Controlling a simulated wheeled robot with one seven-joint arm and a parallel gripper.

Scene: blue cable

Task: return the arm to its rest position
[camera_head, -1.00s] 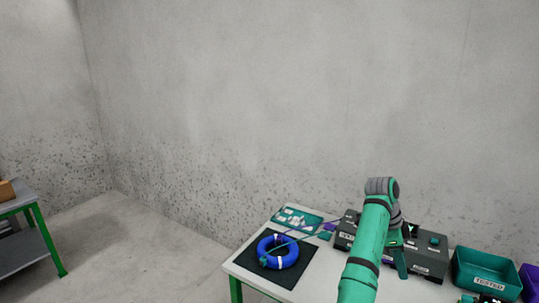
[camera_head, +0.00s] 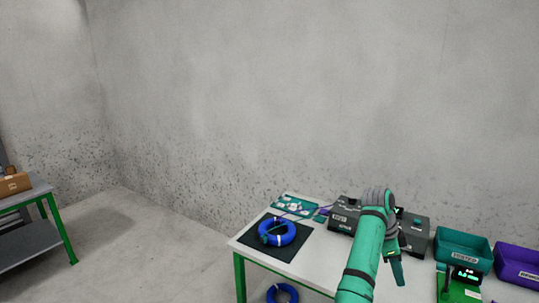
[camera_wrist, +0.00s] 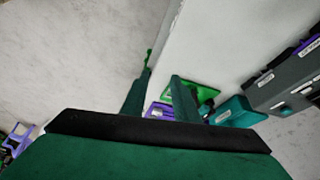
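My gripper (camera_head: 397,272) hangs from the green arm over the right part of the white table (camera_head: 305,268), with its fingers pointing down. In the wrist view, the two green fingers of my gripper (camera_wrist: 161,76) are apart with nothing held between them. The blue cable coil (camera_head: 277,232) lies on a black mat (camera_head: 303,248) at the table's left end, away from my gripper. Part of the dark grey box behind is hidden by my arm.
The dark grey box (camera_head: 345,215) stands at the table's back. A teal bin (camera_head: 462,246), a purple bin (camera_head: 518,263) and a green device (camera_head: 462,288) are at the right. Another blue coil (camera_head: 282,293) lies below the table. A shelf (camera_head: 30,240) stands far left.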

